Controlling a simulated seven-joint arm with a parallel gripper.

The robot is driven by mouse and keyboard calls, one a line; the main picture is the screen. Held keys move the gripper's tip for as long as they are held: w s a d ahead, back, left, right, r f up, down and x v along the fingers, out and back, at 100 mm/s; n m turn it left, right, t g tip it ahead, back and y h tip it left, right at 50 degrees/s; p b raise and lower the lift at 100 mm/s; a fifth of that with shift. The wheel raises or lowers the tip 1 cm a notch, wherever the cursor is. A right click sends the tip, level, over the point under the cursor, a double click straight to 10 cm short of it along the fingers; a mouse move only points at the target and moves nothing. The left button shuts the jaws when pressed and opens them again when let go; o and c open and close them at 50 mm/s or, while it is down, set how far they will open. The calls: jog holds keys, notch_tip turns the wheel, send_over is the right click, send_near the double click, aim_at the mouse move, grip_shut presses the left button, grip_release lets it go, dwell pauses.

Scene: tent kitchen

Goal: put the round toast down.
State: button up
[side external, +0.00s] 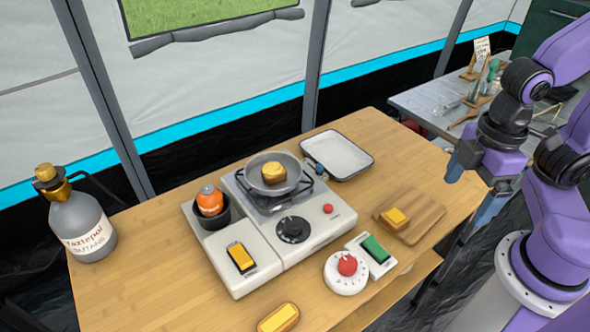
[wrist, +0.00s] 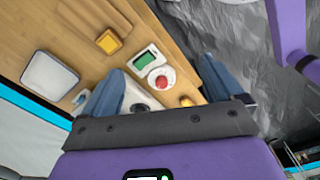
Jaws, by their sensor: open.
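A round-looking piece of toast with a yellow top (side external: 273,172) lies in the grey frying pan (side external: 258,187) on the stove. A squarer toast (side external: 395,218) lies on the wooden board (side external: 428,212); it also shows in the wrist view (wrist: 108,42). A third toast with rounded ends (side external: 278,318) lies on the table near its front edge, partly seen in the wrist view (wrist: 185,101). My gripper (side external: 470,188) is open and empty, raised at the table's right side, apart from every toast. Its two blue fingers stand wide apart in the wrist view (wrist: 158,88).
The white stove (side external: 325,215) stands mid-table, with an orange-topped item in a dark cup (side external: 211,207) on its left. A white tray (side external: 337,153) is behind. A timer with red knob (side external: 346,280) and green-topped block (side external: 375,252) sit in front. A gas bottle (side external: 80,225) stands left.

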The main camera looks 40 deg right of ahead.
jog(key=w+a+r+n, duration=0.1)
jog(key=w+a+r, duration=0.2)
jog(key=w+a, duration=0.65)
jog(key=n, duration=0.3)
send_over(273, 168)
jog(key=f, duration=1.2)
jog(key=shift+a+f, duration=0.2)
jog(key=shift+a, duration=0.2)
jog(key=f, duration=0.4)
jog(key=shift+d+f, duration=0.2)
jog(key=shift+d, duration=0.2)
jog(key=shift+f, duration=0.55)
jog(key=c, duration=1.2)
jog(key=shift+r, duration=0.1)
jog(key=shift+c, duration=0.2)
